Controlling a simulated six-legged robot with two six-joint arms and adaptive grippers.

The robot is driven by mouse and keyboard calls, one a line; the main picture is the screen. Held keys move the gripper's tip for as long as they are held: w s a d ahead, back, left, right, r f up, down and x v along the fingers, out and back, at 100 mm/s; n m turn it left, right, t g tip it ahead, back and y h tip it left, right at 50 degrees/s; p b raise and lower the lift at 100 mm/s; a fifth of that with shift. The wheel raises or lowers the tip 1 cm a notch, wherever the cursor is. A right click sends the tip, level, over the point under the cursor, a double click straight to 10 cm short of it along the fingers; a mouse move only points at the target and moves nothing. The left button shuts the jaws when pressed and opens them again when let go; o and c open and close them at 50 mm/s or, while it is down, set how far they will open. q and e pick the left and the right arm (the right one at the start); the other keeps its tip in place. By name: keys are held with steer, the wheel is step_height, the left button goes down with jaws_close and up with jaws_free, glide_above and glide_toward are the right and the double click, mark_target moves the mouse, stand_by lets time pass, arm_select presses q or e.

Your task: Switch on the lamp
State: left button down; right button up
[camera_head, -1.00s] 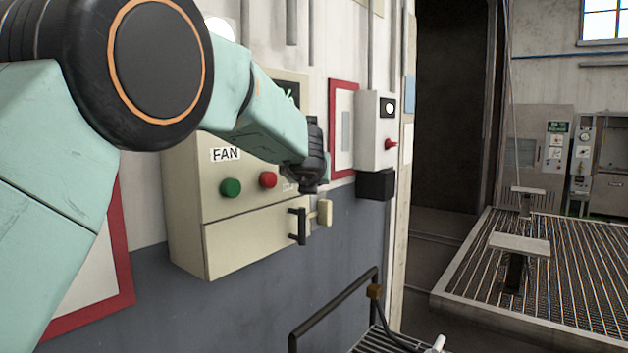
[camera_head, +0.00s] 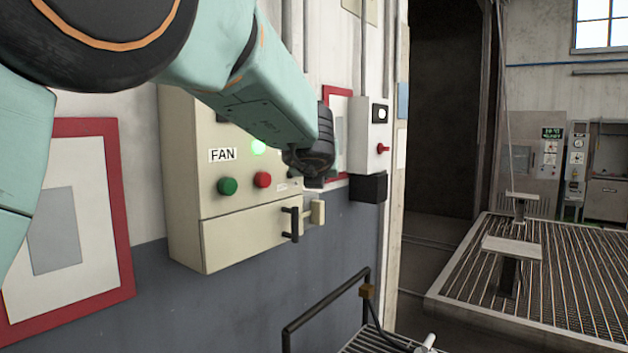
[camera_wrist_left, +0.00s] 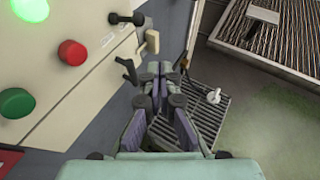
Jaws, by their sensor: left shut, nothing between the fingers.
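The pale control panel marked FAN (camera_head: 185,190) is on the wall at left centre. In the left wrist view a black toggle (camera_wrist_left: 126,18) sits near the panel's edge. My left gripper (camera_wrist_left: 162,68) is shut and empty, out in front of the panel and apart from the buttons. In the head view my wrist hides its fingers. My right gripper is out of view.
A grey box with a red switch (camera_head: 382,149) hangs right of the panel. A black handle (camera_head: 291,224) sticks out from the panel's lower part. A black railing (camera_head: 330,310) stands below. A turntable deck (camera_head: 560,270) lies to the right.

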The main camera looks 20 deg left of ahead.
arm_select(q)
steer(key=s+a+f+m+g+b, duration=0.1)
steer(key=s+a+f+m+b, duration=0.2)
steer(key=f+m, duration=0.85)
steer(key=s+a+f+m+g+y+b, duration=0.15)
steer(key=s+f+m, duration=0.55)
steer(key=f, duration=0.7)
steer(key=s+a+f+m+g+b, duration=0.2)
steer(key=s+a+f+m, duration=0.1)
steer(key=f+m, duration=0.9)
steer(key=s+d+f+m+g+h+b, duration=0.2)
steer(key=s+f+m+g+b, duration=0.1)
steer(key=s+f, duration=1.5)
steer(key=s+d+f+m+g+h+b, duration=0.2)
steer(key=s+f+m+g+b, duration=0.2)
steer(key=s+f, duration=1.5)
steer(key=s+g+b, duration=0.1)
steer(key=g+b, duration=0.1)
steer(key=b, duration=0.2)
steer(key=shift+d+f, duration=0.15)
steer(key=shift+d, duration=0.05)
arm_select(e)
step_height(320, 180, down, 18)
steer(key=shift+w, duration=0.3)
